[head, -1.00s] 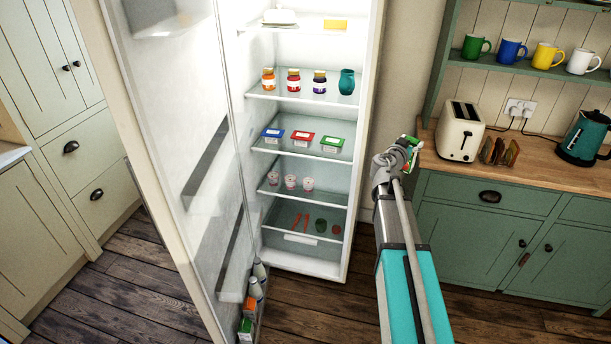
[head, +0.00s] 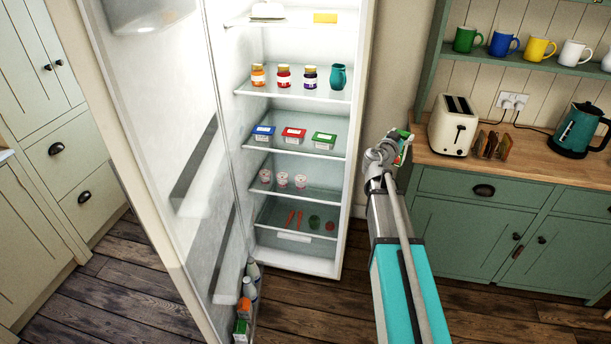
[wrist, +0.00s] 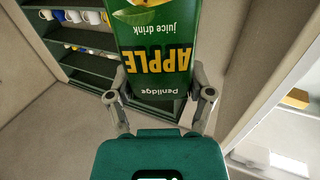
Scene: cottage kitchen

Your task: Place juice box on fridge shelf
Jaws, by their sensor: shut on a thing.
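The juice box (wrist: 155,55) is green with a yellow "APPLE" label and shows upside down in the wrist view. My gripper (wrist: 158,90) is shut on it, one finger on each side. In the head view, only a small green part of the juice box (head: 405,147) shows beyond the end of my arm, right of the fridge opening. The fridge (head: 359,150) stands open with its lit shelves facing me. One shelf (head: 332,95) holds jars and a teal jug. The shelf below (head: 335,149) holds tubs with blue, red and green lids.
The fridge door (head: 150,120) is swung open at the left, with bottles and cartons in its low rack. A lower shelf (head: 325,192) holds small pots. At right, a wooden counter (head: 425,150) bears a toaster (head: 454,125), a toast rack and a kettle (head: 577,135).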

